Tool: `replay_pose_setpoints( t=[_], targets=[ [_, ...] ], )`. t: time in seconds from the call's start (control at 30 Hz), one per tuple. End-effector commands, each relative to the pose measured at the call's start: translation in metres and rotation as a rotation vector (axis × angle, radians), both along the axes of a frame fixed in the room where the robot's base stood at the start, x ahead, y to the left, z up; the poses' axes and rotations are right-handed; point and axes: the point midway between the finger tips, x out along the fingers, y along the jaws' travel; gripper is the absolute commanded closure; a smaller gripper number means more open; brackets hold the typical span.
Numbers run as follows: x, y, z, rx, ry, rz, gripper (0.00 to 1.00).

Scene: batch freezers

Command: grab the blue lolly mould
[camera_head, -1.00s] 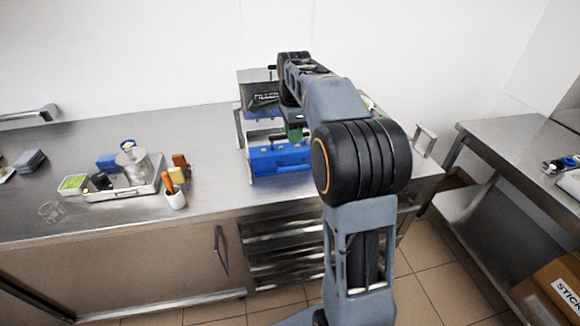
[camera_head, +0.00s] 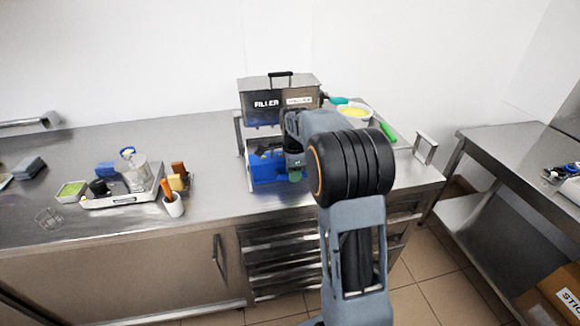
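The blue lolly mould (camera_head: 264,168) sits on the steel counter under the filler machine (camera_head: 276,98), its right part hidden behind my arm. My gripper (camera_head: 295,172) is low at the right part of the mould, in front of it or on it. The arm hides much of the contact. I cannot tell whether the fingers touch the mould or whether they are open or shut.
A tray (camera_head: 124,198) with a jug and small items stands left on the counter (camera_head: 225,196), beside a white cup (camera_head: 174,206) of utensils. A bowl of yellow stuff (camera_head: 354,112) and a green-handled tool (camera_head: 387,132) lie right of the filler. Another steel table (camera_head: 500,140) stands right.

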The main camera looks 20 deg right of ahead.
Motion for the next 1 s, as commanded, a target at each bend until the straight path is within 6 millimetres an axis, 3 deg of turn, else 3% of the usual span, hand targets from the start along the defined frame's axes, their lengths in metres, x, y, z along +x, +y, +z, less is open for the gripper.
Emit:
replay_pose_setpoints(
  t=[0.17, 0.43, 0.73, 1.0],
  targets=[
    [0.000, 0.000, -0.016, 0.000, 0.002, 0.000, 0.72],
    [0.000, 0.000, -0.018, 0.000, -0.001, 0.000, 0.72],
    [0.000, 0.000, -0.017, 0.000, -0.001, 0.000, 1.00],
    [0.000, 0.000, -0.017, 0.000, -0.001, 0.000, 1.00]
  ],
)
